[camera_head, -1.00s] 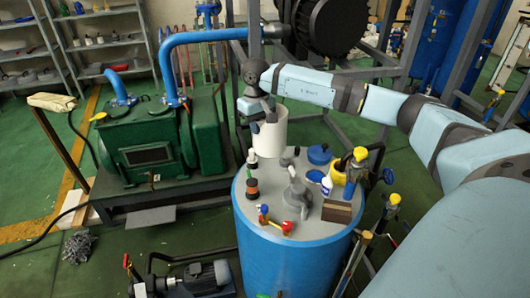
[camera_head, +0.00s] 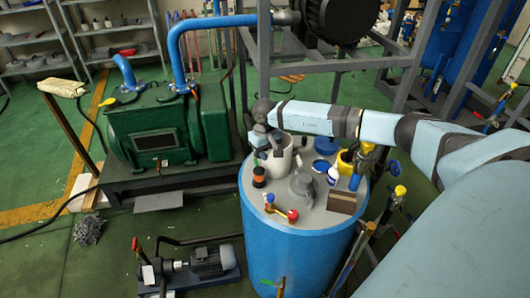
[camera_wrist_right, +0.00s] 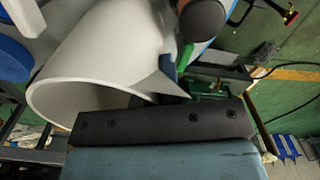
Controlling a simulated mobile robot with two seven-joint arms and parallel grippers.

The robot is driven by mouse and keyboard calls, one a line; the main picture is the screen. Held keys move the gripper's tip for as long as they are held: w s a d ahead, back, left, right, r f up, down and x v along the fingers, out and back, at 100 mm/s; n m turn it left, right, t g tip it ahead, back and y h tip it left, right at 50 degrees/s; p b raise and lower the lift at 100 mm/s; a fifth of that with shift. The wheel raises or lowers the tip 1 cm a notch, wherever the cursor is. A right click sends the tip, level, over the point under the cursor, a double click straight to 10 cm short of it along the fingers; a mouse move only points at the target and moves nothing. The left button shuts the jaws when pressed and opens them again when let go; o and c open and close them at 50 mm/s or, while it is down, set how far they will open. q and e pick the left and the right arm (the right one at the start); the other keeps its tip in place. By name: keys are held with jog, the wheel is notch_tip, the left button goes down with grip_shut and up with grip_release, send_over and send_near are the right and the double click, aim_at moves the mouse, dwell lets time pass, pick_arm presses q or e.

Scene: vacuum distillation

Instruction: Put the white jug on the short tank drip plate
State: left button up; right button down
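The white jug (camera_head: 281,160) is at the back left of the grey top (camera_head: 318,215) of the short blue tank (camera_head: 300,255). It looks upright and at or very near that surface; its base is partly hidden, so contact is unclear. My right gripper (camera_head: 267,150) is at the jug's left rim and appears shut on its wall. In the right wrist view the jug (camera_wrist_right: 100,50) fills the upper left, its open mouth toward the camera and its spout close to the gripper. A drip plate cannot be told apart from the tank top. My left gripper is not in view.
A small black-and-orange bottle (camera_head: 259,177) stands just left of the jug. A green pump (camera_head: 150,135) stands left.

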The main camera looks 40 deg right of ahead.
jog(key=shift+f+b, duration=0.15)
jog(key=shift+b, duration=0.15)
jog(key=c, duration=1.3)
grip_release()
